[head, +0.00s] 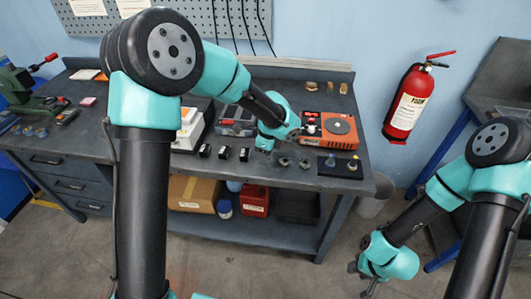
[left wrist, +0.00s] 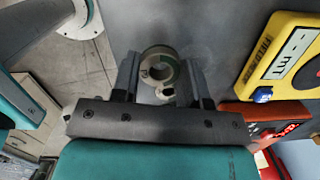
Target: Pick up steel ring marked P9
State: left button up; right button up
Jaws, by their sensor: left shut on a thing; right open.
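A steel ring (left wrist: 149,73) with a round hole lies between the two fingers of my left gripper (left wrist: 162,78) in the left wrist view. The gripper is shut on it. A small mark shows on its face, but I cannot read it. In the head view my left gripper (head: 266,143) is low over the bench, beside two small round metal pieces, one nearer (head: 284,161) and one further right (head: 304,163). My right gripper (head: 366,274) is open and empty, away from the bench at the lower right.
An orange device (head: 318,141) stands behind the rings, with a black block (head: 340,171) bearing knobs to the right. Several small black blocks (head: 223,153) stand left of my left gripper. A yellow meter (left wrist: 285,55) shows in the left wrist view.

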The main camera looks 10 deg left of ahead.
pick_arm(q)
jog(key=s+d+r, duration=0.1)
jog(key=s+d, duration=0.2)
jog(key=s, duration=1.1)
jog(key=shift+s+d+r, duration=0.15)
jog(key=shift+d+r, duration=0.05)
jog(key=shift+d, duration=0.15)
